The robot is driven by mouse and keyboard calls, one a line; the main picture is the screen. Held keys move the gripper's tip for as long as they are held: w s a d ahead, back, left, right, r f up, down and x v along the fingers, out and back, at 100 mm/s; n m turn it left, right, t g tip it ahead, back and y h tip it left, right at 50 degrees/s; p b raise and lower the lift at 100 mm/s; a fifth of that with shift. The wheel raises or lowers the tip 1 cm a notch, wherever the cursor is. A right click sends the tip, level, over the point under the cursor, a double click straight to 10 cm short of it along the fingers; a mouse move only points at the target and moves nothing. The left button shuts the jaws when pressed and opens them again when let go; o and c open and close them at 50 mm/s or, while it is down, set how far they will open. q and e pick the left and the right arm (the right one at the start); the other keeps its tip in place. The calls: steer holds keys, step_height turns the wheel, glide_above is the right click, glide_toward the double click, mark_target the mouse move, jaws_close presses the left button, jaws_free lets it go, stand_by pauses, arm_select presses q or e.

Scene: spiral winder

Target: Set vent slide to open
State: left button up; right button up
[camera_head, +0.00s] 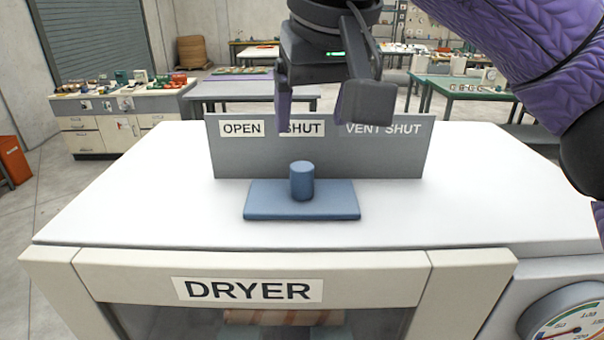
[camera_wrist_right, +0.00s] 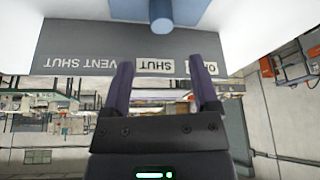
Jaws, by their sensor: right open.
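The vent slide is a flat blue plate (camera_head: 270,206) with a short upright blue knob (camera_head: 302,181) on top of the white dryer. Behind it stands a grey panel (camera_head: 375,160) with labels OPEN, SHUT and VENT SHUT. The knob stands below the SHUT label, right of OPEN. My right gripper (camera_head: 325,120) is open and empty above and behind the knob, partly covering the SHUT label. In the right wrist view the fingers (camera_wrist_right: 164,85) are apart, and the knob (camera_wrist_right: 161,17) shows beyond them near the top edge. My left gripper is not in view.
The white dryer top (camera_head: 130,205) is clear on both sides of the plate. The DRYER label (camera_head: 248,289) is on its front and a dial gauge (camera_head: 568,325) is at the lower right. Cluttered benches (camera_head: 120,105) stand farther back.

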mark_target(302, 167)
steer(key=x, duration=0.9)
steer(key=shift+s+a+f, duration=0.15)
steer(key=shift+s, duration=0.15)
jaws_close()
stand_by(0.8)
